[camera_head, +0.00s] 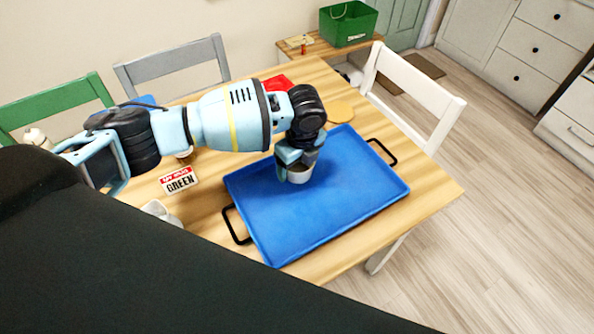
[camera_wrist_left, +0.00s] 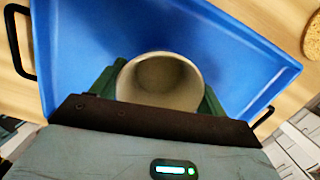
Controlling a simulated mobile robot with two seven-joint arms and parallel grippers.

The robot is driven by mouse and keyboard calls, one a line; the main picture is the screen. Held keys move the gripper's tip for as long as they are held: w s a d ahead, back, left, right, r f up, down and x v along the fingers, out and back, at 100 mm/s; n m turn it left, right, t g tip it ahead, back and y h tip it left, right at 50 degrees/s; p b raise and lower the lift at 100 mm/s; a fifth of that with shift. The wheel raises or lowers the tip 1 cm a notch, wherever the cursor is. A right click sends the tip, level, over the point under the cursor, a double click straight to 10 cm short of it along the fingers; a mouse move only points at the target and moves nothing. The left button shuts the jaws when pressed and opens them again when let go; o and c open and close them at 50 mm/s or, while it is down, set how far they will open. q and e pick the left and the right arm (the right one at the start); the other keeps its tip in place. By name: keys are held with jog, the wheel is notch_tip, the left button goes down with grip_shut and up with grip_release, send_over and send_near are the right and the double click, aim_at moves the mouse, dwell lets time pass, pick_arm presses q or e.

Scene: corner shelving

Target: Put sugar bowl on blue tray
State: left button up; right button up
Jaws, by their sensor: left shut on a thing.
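The blue tray (camera_head: 345,195) with black handles lies on the wooden table. My left gripper (camera_head: 296,160) is over the upper left part of the tray, shut on a pale grey sugar bowl (camera_head: 299,175). In the left wrist view the sugar bowl (camera_wrist_left: 160,80) sits upright between the dark green fingers of the gripper (camera_wrist_left: 158,92), its open top facing the camera and its inside looking empty. The blue tray (camera_wrist_left: 85,45) fills the background behind it. I cannot tell whether the bowl's base touches the tray. My right gripper is not in view.
A white chair (camera_head: 412,95) stands at the table's right side. The tray's right half is clear.

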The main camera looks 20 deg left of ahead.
pick_arm(q)
jog(key=shift+s+f, duration=0.1)
jog(key=shift+f, duration=1.45)
jog(key=shift+f, duration=0.2)
jog(key=o, duration=1.1)
jog(key=shift+r, duration=0.1)
jog(key=r, duration=0.4)
jog(key=d+r, duration=0.1)
jog(key=r, duration=0.3)
jog(key=r+p, duration=0.1)
jog(key=r, duration=0.3)
jog(key=shift+s+d, duration=0.15)
jog(key=shift+s, duration=0.25)
